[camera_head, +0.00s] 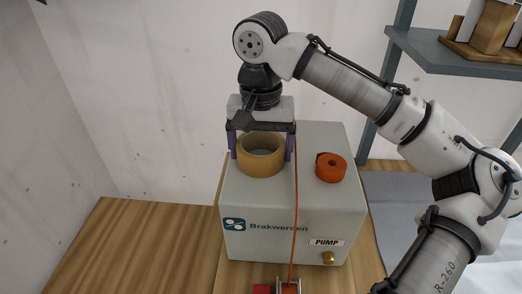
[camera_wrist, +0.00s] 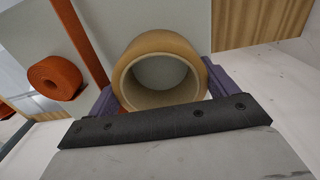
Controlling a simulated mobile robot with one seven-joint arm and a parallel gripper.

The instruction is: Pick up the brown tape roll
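The brown tape roll (camera_head: 261,164) lies flat on top of the pale grey pump box, its hole facing up. My gripper (camera_head: 261,149) is above it, pointing down, with its purple fingers spread wide at the roll's left and right sides. In the wrist view, the tape roll (camera_wrist: 196,68) sits between the fingers of my gripper (camera_wrist: 155,95). The gaps beside the roll look small, and I cannot tell whether either finger touches it.
The pump box (camera_head: 270,205) stands on a wooden table (camera_head: 130,235). An orange roll (camera_head: 331,168) lies to the right on the box. A thin orange strip (camera_head: 296,215) runs close to my right finger. A shelf (camera_head: 455,52) is at upper right.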

